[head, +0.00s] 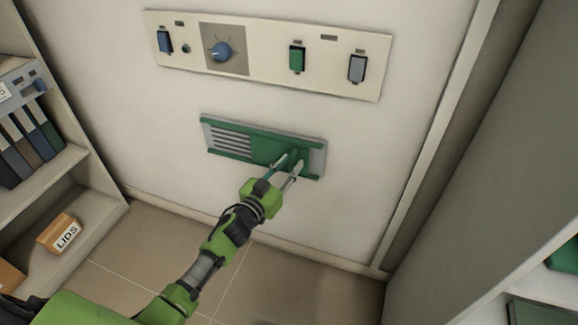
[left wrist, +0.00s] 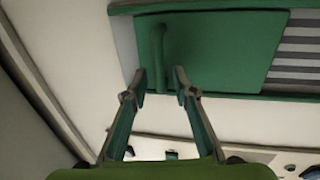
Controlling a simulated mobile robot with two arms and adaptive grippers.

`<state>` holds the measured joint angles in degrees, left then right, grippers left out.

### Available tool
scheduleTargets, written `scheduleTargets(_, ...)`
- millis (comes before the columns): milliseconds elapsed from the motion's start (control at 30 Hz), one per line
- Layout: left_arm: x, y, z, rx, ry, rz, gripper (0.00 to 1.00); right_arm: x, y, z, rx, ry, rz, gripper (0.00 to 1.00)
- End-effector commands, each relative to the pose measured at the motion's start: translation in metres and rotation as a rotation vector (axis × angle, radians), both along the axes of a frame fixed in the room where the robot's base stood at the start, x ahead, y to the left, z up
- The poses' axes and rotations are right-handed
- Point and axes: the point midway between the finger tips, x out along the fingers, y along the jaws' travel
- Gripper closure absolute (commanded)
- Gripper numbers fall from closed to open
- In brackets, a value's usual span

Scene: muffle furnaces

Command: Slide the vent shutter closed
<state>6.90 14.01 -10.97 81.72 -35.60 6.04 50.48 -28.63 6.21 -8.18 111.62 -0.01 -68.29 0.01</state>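The vent is a grey plate (head: 318,158) on the wall with green rails, below the control panel. Its green shutter (head: 262,148) covers the middle and right; grey slats (head: 228,138) show at the left. In the left wrist view the shutter (left wrist: 225,45) has slats (left wrist: 300,48) at its right. An upright green handle (left wrist: 157,50) stands on the shutter. My left gripper (head: 287,166) is at the handle, fingers apart. In the left wrist view its fingertips (left wrist: 160,78) lie on either side of the handle's line; contact cannot be told. My right gripper is out of view.
A control panel (head: 270,62) with a blue knob (head: 221,51) and several switches is above the vent. A shelf with binders (head: 30,135) and a LIDS box (head: 60,232) stands left. A grey cabinet side (head: 480,180) rises right. Wall around the vent is clear.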

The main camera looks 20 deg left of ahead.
Motion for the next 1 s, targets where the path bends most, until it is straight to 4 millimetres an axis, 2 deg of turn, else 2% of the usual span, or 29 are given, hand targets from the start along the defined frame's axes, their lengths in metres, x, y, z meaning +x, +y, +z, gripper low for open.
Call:
scheduleTargets(33, 0.000, 0.000, 0.000, 0.000, 0.000, 0.000, 0.79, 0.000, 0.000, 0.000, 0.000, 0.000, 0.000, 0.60)
scheduleTargets(100, 0.000, 0.000, 0.000, 0.000, 0.000, 0.000, 0.98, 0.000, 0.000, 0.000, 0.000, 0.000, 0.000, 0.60)
scheduleTargets(133, 0.000, 0.000, 0.000, 0.000, 0.000, 0.000, 1.00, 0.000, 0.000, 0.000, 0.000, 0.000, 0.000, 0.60)
scheduleTargets(367, 0.000, 0.002, 0.000, 0.000, 0.000, 0.000, 1.00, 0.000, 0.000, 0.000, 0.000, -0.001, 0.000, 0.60)
scheduleTargets(467, 0.000, 0.010, 0.000, 0.002, 0.001, 0.001, 1.00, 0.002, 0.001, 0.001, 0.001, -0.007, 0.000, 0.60)
scheduleTargets(567, 0.001, 0.025, 0.001, 0.003, 0.000, 0.002, 1.00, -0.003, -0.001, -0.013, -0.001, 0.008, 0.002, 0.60)
scheduleTargets(767, 0.003, 0.075, 0.002, 0.008, 0.001, 0.004, 1.00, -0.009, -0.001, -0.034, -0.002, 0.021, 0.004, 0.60)
scheduleTargets(1000, 0.005, 0.133, 0.000, 0.005, 0.001, 0.004, 1.00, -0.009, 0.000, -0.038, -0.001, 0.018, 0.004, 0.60)
